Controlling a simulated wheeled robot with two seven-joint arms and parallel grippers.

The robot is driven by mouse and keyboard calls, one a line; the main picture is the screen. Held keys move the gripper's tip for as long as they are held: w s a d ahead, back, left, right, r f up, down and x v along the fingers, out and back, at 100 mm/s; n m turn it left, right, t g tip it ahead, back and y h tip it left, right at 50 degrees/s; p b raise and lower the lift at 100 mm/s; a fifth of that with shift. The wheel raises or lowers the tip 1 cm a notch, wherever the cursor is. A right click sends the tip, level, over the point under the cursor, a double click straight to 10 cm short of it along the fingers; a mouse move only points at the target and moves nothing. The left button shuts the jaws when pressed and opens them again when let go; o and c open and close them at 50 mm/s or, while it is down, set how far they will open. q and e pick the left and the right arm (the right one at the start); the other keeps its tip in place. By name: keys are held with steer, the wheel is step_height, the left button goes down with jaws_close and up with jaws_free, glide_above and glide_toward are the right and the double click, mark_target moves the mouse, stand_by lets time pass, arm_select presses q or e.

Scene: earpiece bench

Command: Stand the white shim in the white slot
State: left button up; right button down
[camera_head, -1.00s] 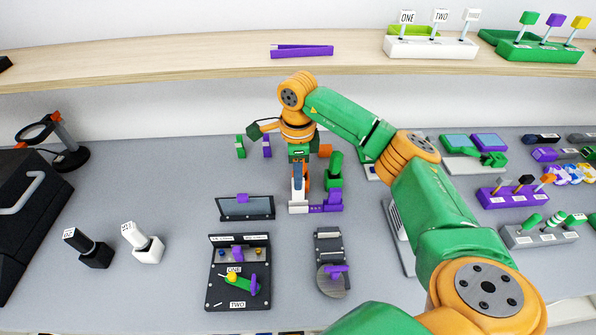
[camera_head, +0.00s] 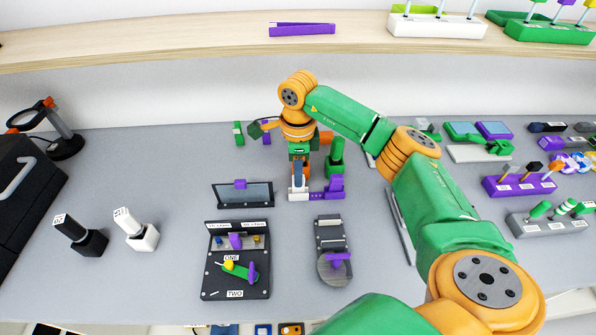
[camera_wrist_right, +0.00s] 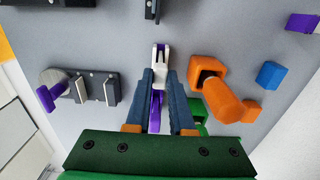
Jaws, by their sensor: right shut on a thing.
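My right gripper (camera_head: 299,184) points down at the back middle of the bench, its dark blue fingers over a small white block (camera_head: 298,195), which appears to be the white slot. In the right wrist view the fingers (camera_wrist_right: 161,78) are closed on a narrow white piece, apparently the white shim. A white forked shape (camera_wrist_right: 160,52) shows just beyond the fingertips. The fingers hide most of the shim, so I cannot tell whether it is inside the slot or just above it. My left gripper is not in view.
A purple block (camera_head: 334,188) adjoins the white one, with a green upright (camera_head: 336,156) behind. An orange holder (camera_wrist_right: 208,70) stands close beside my fingers. A dark tilted panel (camera_head: 258,196) lies to the left. Open grey bench lies left of the panel.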

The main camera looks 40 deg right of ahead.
steer(key=shift+f, duration=0.2)
steer(key=c, duration=0.7)
jaws_free()
